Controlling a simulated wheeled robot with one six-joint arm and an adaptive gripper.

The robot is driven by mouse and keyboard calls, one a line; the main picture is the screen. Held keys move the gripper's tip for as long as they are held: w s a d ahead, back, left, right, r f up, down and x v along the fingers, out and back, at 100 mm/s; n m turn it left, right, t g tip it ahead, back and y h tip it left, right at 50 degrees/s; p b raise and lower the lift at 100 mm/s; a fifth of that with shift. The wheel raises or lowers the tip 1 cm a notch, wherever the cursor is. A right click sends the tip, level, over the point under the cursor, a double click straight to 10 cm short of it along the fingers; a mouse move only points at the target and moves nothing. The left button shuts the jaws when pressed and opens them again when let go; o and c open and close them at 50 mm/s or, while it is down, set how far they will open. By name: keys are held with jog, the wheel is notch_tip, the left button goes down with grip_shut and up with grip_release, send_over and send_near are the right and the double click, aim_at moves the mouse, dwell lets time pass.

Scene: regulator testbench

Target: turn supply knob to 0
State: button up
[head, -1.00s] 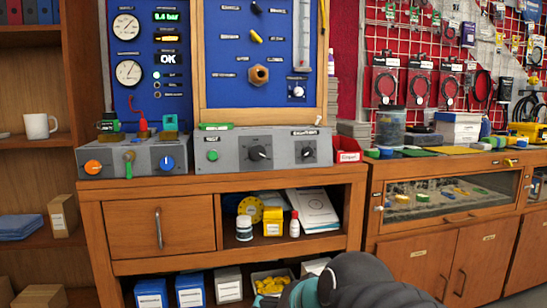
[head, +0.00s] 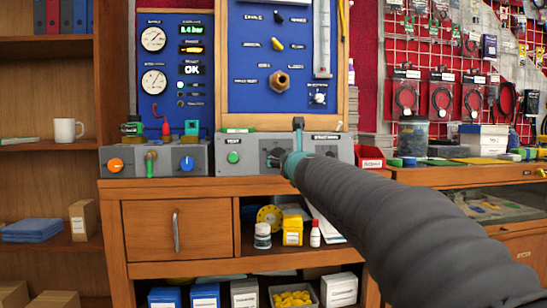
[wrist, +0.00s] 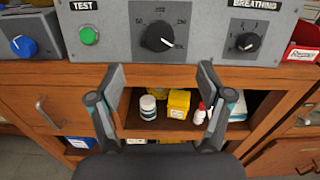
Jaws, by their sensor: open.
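The grey control box (head: 240,142) stands on the bench, with a green button marked TEST. The wrist view shows a large black knob (wrist: 159,37) on a numbered dial in the middle of its face. Its white pointer aims to the lower right. No supply label is readable there. A smaller black knob (wrist: 244,41) sits under the BREATHING label at right. My gripper (wrist: 161,72) is open and empty, its fingertips below the large knob and apart from it in the picture.
A second grey box (head: 130,160) with an orange and a blue knob stands at left. A red bin (head: 370,157) is at the right. Bottles and a yellow carton (head: 292,230) sit on the shelf below. The blue gauge panel (head: 176,80) rises behind.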

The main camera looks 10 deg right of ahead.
jog(key=w+p, duration=0.2)
jog(key=w, duration=1)
jog(key=shift+w+a+p, duration=0.1)
jog(key=shift+a+p, duration=0.05)
jog(key=shift+p, duration=0.25)
jog(key=c, duration=1.2)
